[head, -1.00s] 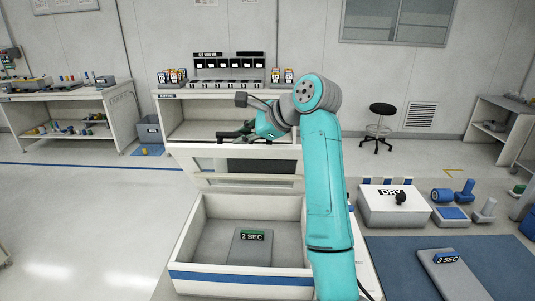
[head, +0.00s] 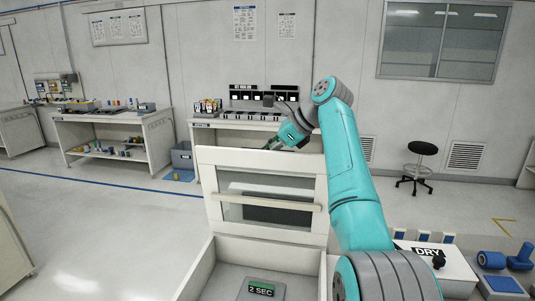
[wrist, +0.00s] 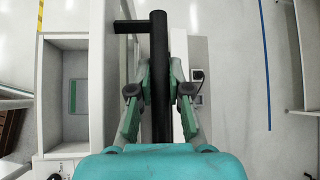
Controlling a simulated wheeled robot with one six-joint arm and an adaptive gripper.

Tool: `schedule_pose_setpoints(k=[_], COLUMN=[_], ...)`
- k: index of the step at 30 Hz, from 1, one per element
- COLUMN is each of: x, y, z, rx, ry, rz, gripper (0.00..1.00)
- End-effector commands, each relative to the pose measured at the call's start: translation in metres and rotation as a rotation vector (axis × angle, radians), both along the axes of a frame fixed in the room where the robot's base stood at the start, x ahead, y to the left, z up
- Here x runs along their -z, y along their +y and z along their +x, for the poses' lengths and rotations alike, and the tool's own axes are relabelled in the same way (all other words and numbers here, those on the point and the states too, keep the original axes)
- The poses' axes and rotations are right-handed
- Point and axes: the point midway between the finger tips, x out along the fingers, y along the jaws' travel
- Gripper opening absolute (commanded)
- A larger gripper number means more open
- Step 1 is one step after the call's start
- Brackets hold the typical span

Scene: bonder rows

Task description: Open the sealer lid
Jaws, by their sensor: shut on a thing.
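The sealer is a white open-topped box (head: 197,270) at the bottom of the head view. Its lid (head: 212,184), a white panel with a dark window and a beige cross bar, stands raised, roughly upright, at the back of the box. My gripper (head: 283,145) is at the lid's upper edge, partly hidden behind it. In the wrist view my gripper (wrist: 160,92) is shut on a black bar handle (wrist: 160,35), with a finger on each side. The handle's short arm reaches left toward the lid, which shows nearly edge-on.
A grey block with a green "2 SEC" label (head: 261,288) lies inside the box. A white "DRY" box (head: 452,268) stands to the right. Behind are a bench (head: 205,133) with bottles and a black stool (head: 420,150). Open floor lies to the left.

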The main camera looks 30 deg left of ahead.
Motion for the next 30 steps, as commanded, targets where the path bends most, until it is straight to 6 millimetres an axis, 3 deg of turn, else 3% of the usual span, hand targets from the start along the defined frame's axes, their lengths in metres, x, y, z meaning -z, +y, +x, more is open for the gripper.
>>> schedule_pose_setpoints(k=[16,17,20,30], x=[0.0011,0.0012,0.0012,-0.0006], y=[0.0006,0.0005,0.0005,-0.0007], z=[0.0007,0.0006,0.0006,0.0008], rx=[0.002,0.002,0.002,0.001], ry=[0.016,0.016,0.016,0.015], rz=[-0.005,-0.005,-0.005,-0.005], gripper=[0.0,0.2,0.43,0.43])
